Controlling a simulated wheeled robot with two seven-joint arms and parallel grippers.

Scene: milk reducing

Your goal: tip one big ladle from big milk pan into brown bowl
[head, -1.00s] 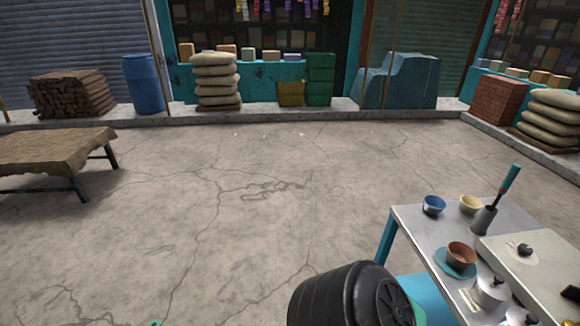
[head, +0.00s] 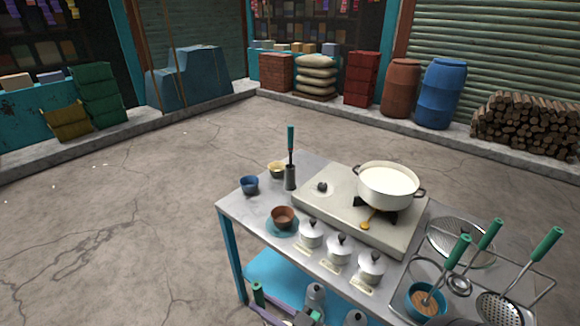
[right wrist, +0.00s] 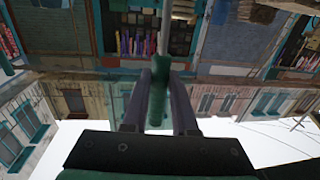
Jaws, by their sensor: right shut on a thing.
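The big milk pan (head: 388,186), pale with dark handles, holds white milk and stands on the stove at the right of the cart. The brown bowl (head: 283,218) sits upright on a teal saucer (head: 273,228) at the cart's front left. My right gripper (head: 275,309) is low at the bottom edge of the head view, in front of the cart and apart from bowl and pan. It is shut on a green handle (right wrist: 159,90) with a metal shaft (right wrist: 164,35), seen in the right wrist view. That tool's head is out of sight. My left gripper is not visible.
Three lidded pots (head: 339,249) line the cart's front edge. A blue bowl (head: 249,186), a yellow bowl (head: 276,170) and a holder with a green-handled tool (head: 290,177) stand at the left. Green-handled utensils and a teal bowl (head: 427,301) occupy the right.

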